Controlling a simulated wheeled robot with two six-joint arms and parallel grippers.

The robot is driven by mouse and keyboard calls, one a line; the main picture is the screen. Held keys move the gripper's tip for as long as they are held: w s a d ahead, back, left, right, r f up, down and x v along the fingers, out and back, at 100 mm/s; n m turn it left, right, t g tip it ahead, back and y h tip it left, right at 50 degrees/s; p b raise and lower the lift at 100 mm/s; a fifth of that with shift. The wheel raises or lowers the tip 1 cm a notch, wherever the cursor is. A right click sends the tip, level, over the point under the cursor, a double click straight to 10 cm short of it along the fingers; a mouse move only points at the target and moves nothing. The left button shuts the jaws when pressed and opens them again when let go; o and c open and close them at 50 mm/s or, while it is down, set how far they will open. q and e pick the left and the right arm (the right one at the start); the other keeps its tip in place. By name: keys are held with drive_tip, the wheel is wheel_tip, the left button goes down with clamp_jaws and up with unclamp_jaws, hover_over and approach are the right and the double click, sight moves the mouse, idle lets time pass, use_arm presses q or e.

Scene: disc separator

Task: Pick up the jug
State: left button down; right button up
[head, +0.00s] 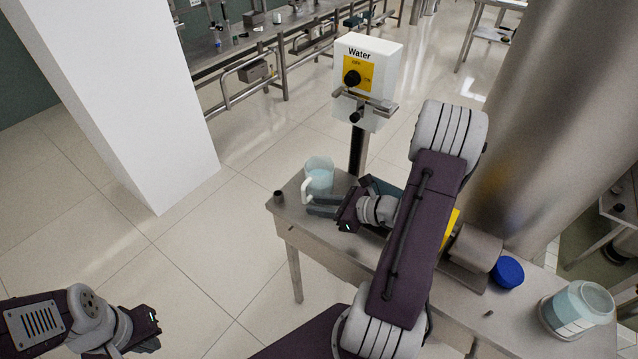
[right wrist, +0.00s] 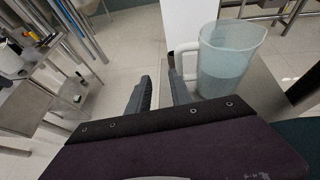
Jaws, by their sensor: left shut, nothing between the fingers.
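The clear jug (head: 319,177) with a white handle and bluish contents stands upright at the far left end of the metal table. It also shows at the upper right in the right wrist view (right wrist: 226,62), its handle facing left. My right gripper (head: 320,205) is open and empty just in front of the jug, its fingers pointing left near the handle's lower end. In the right wrist view the fingers are apart and the handle is beyond the right-hand finger; contact cannot be told. My left gripper (head: 153,331) is shut and empty at lower left, away from the table.
The metal table (head: 340,256) also bears a small dark cylinder (head: 278,197), a blue lid (head: 508,272) and a second clear container (head: 578,308). A white Water dispenser (head: 368,80) stands behind the jug. A white pillar (head: 125,90) is at left; open floor lies between.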

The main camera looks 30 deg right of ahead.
sight(306, 195)
drive_tip(key=w, duration=0.1)
drive_tip(key=w+d+f+m+h, duration=0.1)
drive_tip(key=w+m+t, duration=0.1)
drive_tip(key=shift+w+d+f+p, duration=0.2)
drive_tip(key=shift+w+d+p, duration=0.1)
drive_tip(key=shift+w, duration=0.05)
drive_tip(key=shift+w+a, duration=0.15)
drive_tip(key=shift+w, duration=0.15)
drive_tip(key=p+x, duration=0.1)
drive_tip(key=x, duration=0.3)
drive_tip(key=shift+a, duration=0.15)
drive_tip(key=shift+w+f, duration=0.15)
drive_tip(key=shift+w, duration=0.15)
drive_tip(key=shift+s, duration=0.1)
drive_tip(key=shift+s, duration=0.1)
clamp_jaws()
